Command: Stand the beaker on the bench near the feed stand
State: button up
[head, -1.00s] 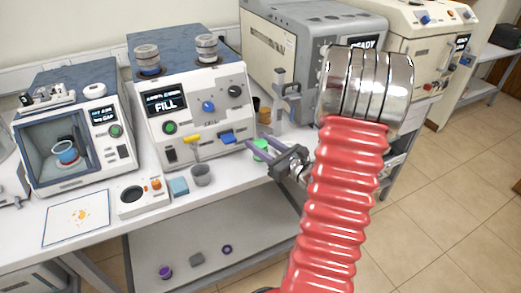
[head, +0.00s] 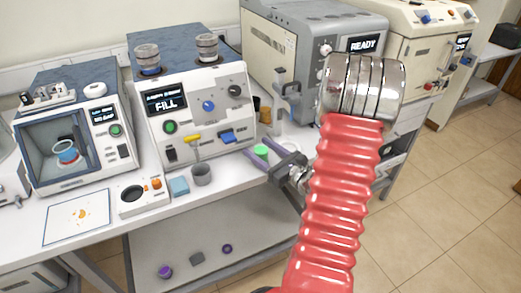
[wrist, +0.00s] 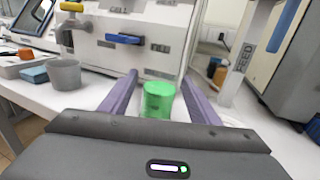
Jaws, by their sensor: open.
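A green beaker-like vessel (head: 261,152) stands upright on the bench (head: 222,190) in front of the white FILL machine; it also shows in the wrist view (wrist: 159,99). My gripper (head: 259,146) is open, with its two purple fingers on either side of the green vessel. In the wrist view, gaps show between the vessel and the fingers (wrist: 157,85). The vessel's base is hidden behind the gripper body. The feed stand (wrist: 246,50), a grey upright marked FEED, is just right of the vessel, and in the head view (head: 287,97) it rises behind the fingers.
A grey cup (head: 201,175) and a blue block (head: 179,186) stand left of my gripper. The FILL machine (head: 190,110) is close behind. A large grey READY machine (head: 300,50) is at the back right. Amber vessels (wrist: 218,73) stand beyond the stand.

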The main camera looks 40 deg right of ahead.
jog(key=shift+r, duration=0.15)
jog(key=s, duration=1.2)
jog(key=shift+d, duration=0.15)
dwell(0.8)
jog(key=w+a+r+n+g+y, duration=0.1)
jog(key=w+a+n+y, duration=0.15)
jog(key=a, duration=0.25)
jog(key=w+a+r+n+g+y, duration=0.1)
jog(key=a+r+n+g+y, duration=0.1)
jog(key=a+n+y, duration=0.3)
jog(key=s+a+n+g+y, duration=0.1)
jog(key=s+a+n+g, duration=0.1)
jog(key=a+n+g, duration=0.6)
jog(key=s+a+n+g, duration=0.2)
jog(key=a+n, duration=0.3)
jog(key=a, duration=0.7)
jog(key=s+a+r+n+h, duration=0.1)
jog(key=s+r+n+h, duration=0.3)
jog(key=r+n+h, duration=0.5)
jog(key=n, duration=0.6)
jog(key=shift+a+r+t, duration=0.2)
jog(key=shift+a+t, duration=0.1)
jog(key=shift+a, duration=0.05)
